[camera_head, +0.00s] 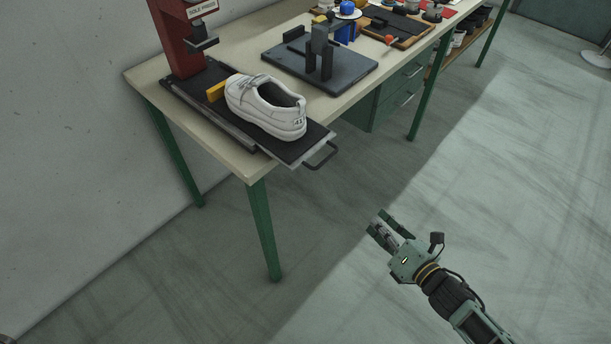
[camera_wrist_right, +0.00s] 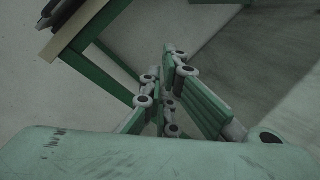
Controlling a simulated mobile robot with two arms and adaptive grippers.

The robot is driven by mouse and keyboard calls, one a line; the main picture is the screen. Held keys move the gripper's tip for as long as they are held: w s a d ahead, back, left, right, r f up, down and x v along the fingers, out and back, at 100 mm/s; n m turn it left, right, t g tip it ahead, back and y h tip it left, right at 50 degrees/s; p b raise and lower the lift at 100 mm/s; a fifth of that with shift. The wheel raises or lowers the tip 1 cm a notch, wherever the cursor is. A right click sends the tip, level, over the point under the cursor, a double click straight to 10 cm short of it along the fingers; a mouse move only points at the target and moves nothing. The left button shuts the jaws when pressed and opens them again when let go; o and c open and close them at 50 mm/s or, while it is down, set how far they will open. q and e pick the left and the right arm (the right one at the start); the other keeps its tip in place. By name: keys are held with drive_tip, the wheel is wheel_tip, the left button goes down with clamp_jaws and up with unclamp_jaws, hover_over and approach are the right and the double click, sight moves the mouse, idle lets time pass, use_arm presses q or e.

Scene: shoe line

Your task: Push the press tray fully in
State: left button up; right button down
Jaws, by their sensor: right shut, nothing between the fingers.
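The press tray (camera_head: 294,159) juts out past the front edge of the bench, under the red sole press (camera_head: 178,42). Its dark handle (camera_head: 321,156) sticks out at the near right end. A white shoe (camera_head: 262,104) lies on the tray, beside a yellow block (camera_head: 215,92). My right gripper (camera_head: 381,226) is in the air over the floor, right of and below the handle, apart from it. It is shut and empty. In the right wrist view its fingers (camera_wrist_right: 170,75) are close together at the tips. My left gripper is not in view.
The bench (camera_head: 139,75) has green legs (camera_head: 262,230) and a drawer unit (camera_head: 385,98). A dark fixture plate (camera_head: 346,76) stands on it behind the tray. More tools and parts lie farther back. The floor (camera_head: 330,240) between my right gripper and the bench is clear.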

drive_tip(key=s+a+r+n+g+y, duration=0.1)
drive_tip(key=s+a+r+n+y, duration=0.1)
drive_tip(key=a+r+n+y, duration=0.3)
drive_tip(key=s+a+r+n+g+y, duration=0.1)
drive_tip(key=s+a+r+n, duration=0.15)
drive_tip(key=r+n, duration=0.5)
drive_tip(key=p, duration=0.4)
approach(296, 168)
drive_tip(key=x, duration=0.7)
drive_tip(key=shift+b, duration=0.3)
drive_tip(key=shift+a, duration=0.1)
drive_tip(key=b+x, duration=0.2)
drive_tip(key=x, duration=0.2)
drive_tip(key=shift+w+a+f+b, duration=0.1)
drive_tip(key=shift+w+a+b, duration=0.15)
drive_tip(key=shift+b, duration=0.1)
drive_tip(key=shift+w+a, duration=0.1)
drive_tip(key=shift+a, duration=0.05)
